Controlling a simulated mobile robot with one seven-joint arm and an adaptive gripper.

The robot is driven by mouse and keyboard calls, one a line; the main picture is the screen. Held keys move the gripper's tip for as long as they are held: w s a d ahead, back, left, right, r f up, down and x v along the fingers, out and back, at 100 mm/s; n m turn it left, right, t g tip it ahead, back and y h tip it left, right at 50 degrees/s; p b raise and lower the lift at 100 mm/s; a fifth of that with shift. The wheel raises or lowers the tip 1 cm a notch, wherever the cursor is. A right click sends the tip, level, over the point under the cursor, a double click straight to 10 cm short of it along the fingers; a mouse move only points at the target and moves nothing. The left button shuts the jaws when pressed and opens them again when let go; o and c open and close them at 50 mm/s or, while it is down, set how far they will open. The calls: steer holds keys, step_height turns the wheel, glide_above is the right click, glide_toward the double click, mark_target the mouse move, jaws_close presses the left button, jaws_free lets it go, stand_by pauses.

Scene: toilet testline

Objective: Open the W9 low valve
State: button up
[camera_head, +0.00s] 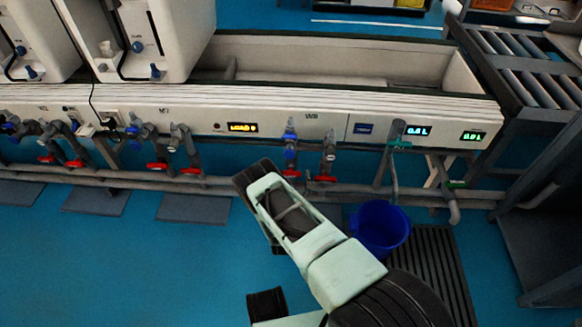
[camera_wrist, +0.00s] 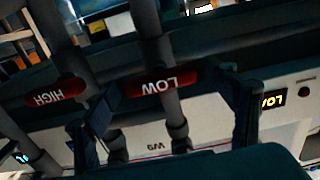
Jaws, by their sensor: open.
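The W9 low valve has a red handle marked LOW (camera_wrist: 160,84), which shows upside down in the wrist view, on a grey vertical pipe. Its lettering runs level across the picture. My gripper (camera_wrist: 172,90) is open, with one dark finger to each side of this handle; I cannot tell whether either touches it. A W9 label (camera_wrist: 156,146) is on the white panel behind. In the head view the low valve's red handle (camera_head: 291,173) sits below a blue fitting, just beyond my arm. My fingers are not clear there.
A red HIGH handle (camera_wrist: 58,92) is on the neighbouring pipe, close to one finger. A horizontal pipe (camera_head: 230,187) runs under the valves. A blue bucket (camera_head: 381,228) stands right of my arm. The blue floor (camera_head: 140,265) at left is mostly free.

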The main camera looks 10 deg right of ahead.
steer(key=shift+w+d, duration=0.1)
steer(key=shift+w, duration=0.25)
steer(key=c, duration=1.2)
